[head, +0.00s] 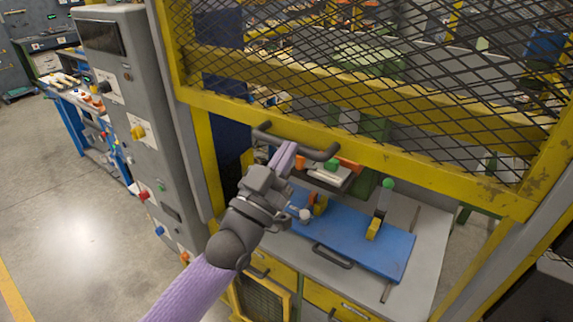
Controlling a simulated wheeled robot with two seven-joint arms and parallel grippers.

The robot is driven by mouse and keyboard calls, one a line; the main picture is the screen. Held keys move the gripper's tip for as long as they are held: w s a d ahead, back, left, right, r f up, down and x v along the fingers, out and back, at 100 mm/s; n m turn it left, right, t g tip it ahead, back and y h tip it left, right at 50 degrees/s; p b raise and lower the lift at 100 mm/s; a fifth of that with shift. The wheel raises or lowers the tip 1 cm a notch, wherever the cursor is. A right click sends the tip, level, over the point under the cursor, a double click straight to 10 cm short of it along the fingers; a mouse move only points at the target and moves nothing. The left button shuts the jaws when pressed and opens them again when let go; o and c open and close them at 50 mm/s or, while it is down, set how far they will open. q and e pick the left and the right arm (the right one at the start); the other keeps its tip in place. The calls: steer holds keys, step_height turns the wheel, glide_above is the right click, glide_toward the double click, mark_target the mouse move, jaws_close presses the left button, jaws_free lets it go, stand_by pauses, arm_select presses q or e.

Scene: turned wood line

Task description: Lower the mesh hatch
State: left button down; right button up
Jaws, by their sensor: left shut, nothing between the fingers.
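The mesh hatch (372,158) is a yellow frame with black diamond mesh, standing raised above the work surface in the head view. A dark bar handle (318,154) is fixed along its lower rail. My right gripper is not in view.
Below the hatch, a blue board (345,236) with a handle lies on a grey worktop (428,240) and carries several coloured parts. A grey control cabinet (140,100) with knobs stands close on the left. Open floor (85,215) lies at lower left.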

arm_select(q)
step_height(320, 180, down, 45)
steer(key=b, duration=3.4)
steer(key=shift+w+r, duration=0.15)
steer(key=shift+w, duration=0.1)
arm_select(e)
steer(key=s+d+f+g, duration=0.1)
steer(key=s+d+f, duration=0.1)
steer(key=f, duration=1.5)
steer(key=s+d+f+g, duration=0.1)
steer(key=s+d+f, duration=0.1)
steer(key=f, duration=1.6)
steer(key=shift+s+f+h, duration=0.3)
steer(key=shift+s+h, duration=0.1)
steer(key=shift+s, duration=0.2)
